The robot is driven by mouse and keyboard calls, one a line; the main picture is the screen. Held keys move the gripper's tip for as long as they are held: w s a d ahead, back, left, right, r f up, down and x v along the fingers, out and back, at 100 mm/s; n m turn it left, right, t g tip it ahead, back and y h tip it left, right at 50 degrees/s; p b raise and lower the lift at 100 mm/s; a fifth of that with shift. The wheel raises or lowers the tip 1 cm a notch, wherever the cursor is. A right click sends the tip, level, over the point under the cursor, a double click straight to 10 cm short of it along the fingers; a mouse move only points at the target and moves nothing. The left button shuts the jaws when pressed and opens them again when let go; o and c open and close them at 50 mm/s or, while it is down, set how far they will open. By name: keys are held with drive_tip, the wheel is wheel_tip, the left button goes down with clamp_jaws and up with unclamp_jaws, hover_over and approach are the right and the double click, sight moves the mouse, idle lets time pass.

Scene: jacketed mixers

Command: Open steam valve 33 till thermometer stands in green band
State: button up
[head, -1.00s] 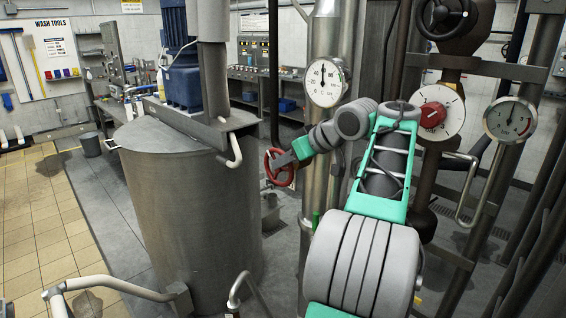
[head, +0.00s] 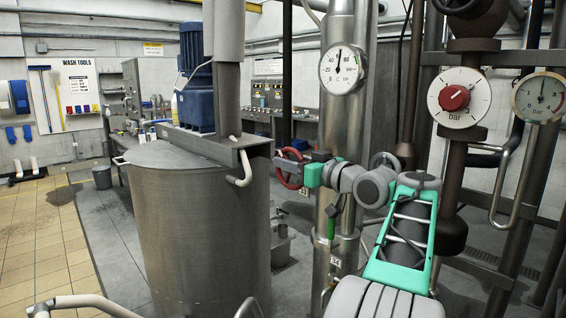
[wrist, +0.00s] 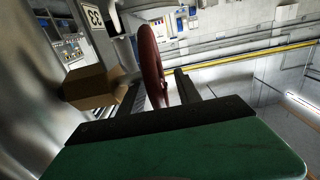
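The red handwheel (head: 291,169) of the steam valve is beside the steel pipe in the head view. In the wrist view the wheel (wrist: 152,62) is nearly edge-on, with a tag reading 33 (wrist: 94,17) and a brown block-shaped valve body (wrist: 92,90) to its left. My gripper (head: 303,157) is at the wheel. In the wrist view its two dark fingers stand apart on either side of the rim, apparently with a gap. The round white thermometer (head: 343,68) is on the pipe above. Its needle points nearly straight up; its green band is too small to make out clearly.
A large steel vessel (head: 195,230) with a blue motor (head: 196,92) stands left of the wheel. Tiled floor (head: 45,250) is open at far left.

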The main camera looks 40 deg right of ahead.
drive_tip(key=shift+w, duration=1.45)
drive_tip(key=shift+c, duration=0.4)
clamp_jaws()
